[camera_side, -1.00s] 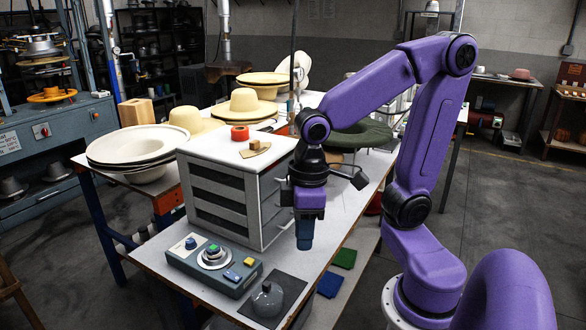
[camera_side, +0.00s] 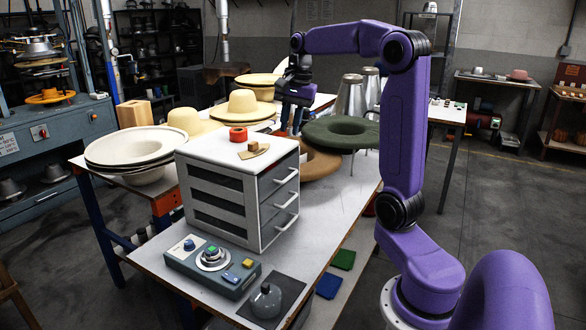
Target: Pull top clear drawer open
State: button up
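A white drawer cabinet (camera_side: 240,190) stands on the grey worktable, with three drawers on its right-hand face. The top drawer (camera_side: 279,173) is flush with the others and looks closed, with a bar handle on its front. The dark openings on the cabinet's left side show little of the drawers' insides. My gripper (camera_side: 291,130) points down behind the cabinet, above the hats and clear of the handles.
A red ring (camera_side: 238,134) and a small wooden piece (camera_side: 254,148) lie on the cabinet top. A green hat (camera_side: 341,131) and a brown hat (camera_side: 318,164) sit behind it.

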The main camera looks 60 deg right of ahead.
aim_at(292, 174)
jog(key=d+r+m, duration=0.1)
jog(key=d+m, duration=0.2)
jog(key=d, duration=0.2)
jog(key=f, duration=0.5)
jog(key=w+f, duration=0.1)
jog(key=f, duration=0.5)
jog(key=w+f, duration=0.1)
jog(key=f, duration=0.4)
jog(key=shift+w+d+f, duration=0.1)
jog(key=shift+f, duration=0.3)
grip_shut()
dwell(0.6)
